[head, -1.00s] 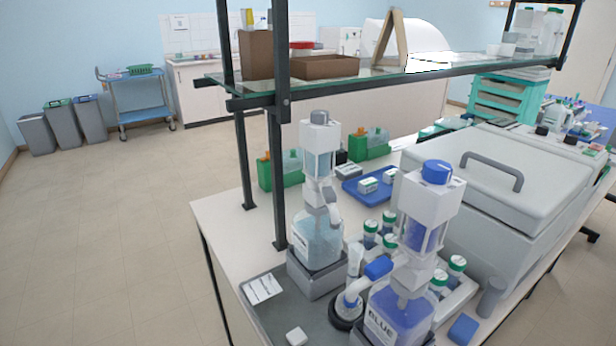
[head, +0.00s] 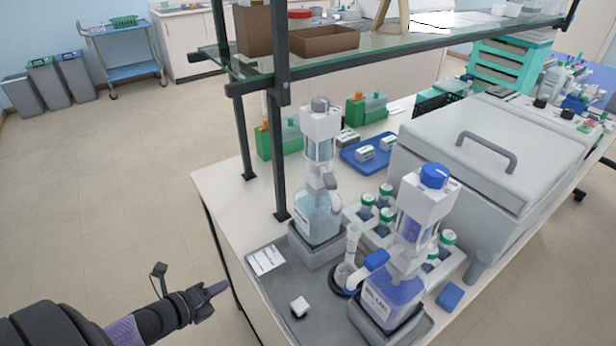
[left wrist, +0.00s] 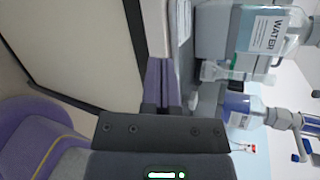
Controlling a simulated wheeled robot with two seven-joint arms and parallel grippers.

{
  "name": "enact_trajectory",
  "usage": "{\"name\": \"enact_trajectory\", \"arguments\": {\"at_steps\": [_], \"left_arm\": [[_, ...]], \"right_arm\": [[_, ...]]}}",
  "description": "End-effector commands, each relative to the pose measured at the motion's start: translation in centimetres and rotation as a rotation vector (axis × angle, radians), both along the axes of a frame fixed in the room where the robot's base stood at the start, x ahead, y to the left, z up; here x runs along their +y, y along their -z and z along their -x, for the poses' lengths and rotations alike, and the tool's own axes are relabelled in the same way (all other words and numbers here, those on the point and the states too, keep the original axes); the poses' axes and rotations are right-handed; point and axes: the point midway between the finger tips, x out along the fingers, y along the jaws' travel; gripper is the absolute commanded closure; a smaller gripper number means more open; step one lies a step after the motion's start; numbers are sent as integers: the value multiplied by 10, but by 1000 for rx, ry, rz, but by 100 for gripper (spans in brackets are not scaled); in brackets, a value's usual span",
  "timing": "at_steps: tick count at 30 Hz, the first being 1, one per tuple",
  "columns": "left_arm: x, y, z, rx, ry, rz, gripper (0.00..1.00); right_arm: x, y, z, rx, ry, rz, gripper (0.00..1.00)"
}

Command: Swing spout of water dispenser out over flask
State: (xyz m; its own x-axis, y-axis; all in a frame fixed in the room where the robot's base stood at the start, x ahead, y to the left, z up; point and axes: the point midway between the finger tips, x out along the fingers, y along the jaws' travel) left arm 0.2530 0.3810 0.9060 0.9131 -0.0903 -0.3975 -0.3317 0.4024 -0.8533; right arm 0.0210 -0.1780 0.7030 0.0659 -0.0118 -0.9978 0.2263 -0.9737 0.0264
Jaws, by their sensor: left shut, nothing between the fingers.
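The water dispenser (head: 318,212) stands at the back of the grey tray on a grey block, with a clear bottle and white top. Its grey spout (head: 330,181) shows at the bottle's neck. Its bottle, labelled WATER (left wrist: 268,32), also shows in the left wrist view. A clear flask (head: 345,272) stands in front of it in a black ring, beside the blue dispenser's blue spout (head: 376,260). The flask also shows in the left wrist view (left wrist: 222,70). My left gripper (head: 218,288) is shut and empty, left of the bench and apart from the dispenser. My right gripper is out of view.
The blue dispenser (head: 395,290) stands close to the flask on the right. A dark shelf post (head: 278,150) rises just left of the water dispenser, under a glass shelf (head: 400,45). Floor left of the bench is clear.

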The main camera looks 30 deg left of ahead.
Motion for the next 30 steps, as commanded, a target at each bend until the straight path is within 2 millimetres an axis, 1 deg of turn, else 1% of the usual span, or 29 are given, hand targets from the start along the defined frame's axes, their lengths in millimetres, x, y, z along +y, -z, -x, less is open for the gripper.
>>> {"name": "enact_trajectory", "arguments": {"at_steps": [1, 2, 3, 4, 6, 7, 8, 9, 10, 14, 24, 30], "left_arm": [[5, -62, -19, -131, 163, -171, 100], [4, -96, -30, -228, 275, -293, 100], [-2, -139, -40, -360, 420, -454, 100], [-7, -167, -45, -458, 516, -564, 100], [-21, -217, -49, -654, 689, -765, 100], [-26, -231, -48, -718, 740, -827, 100], [-31, -241, -48, -769, 778, -872, 100], [-35, -249, -47, -816, 812, -914, 100], [-37, -252, -47, -840, 827, -933, 100], [-48, -252, -57, -860, 835, -947, 100], [-99, -252, -110, -858, 828, -944, 100], [-124, -252, -135, -853, 829, -943, 100]], "right_arm": [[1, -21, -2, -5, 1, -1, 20], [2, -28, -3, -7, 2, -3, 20], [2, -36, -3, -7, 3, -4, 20], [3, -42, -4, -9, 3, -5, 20], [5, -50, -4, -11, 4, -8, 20], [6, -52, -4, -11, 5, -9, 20], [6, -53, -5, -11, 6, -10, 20], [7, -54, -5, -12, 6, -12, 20], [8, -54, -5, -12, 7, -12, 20], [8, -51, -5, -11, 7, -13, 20], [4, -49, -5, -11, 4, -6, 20], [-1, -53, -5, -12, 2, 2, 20]]}}
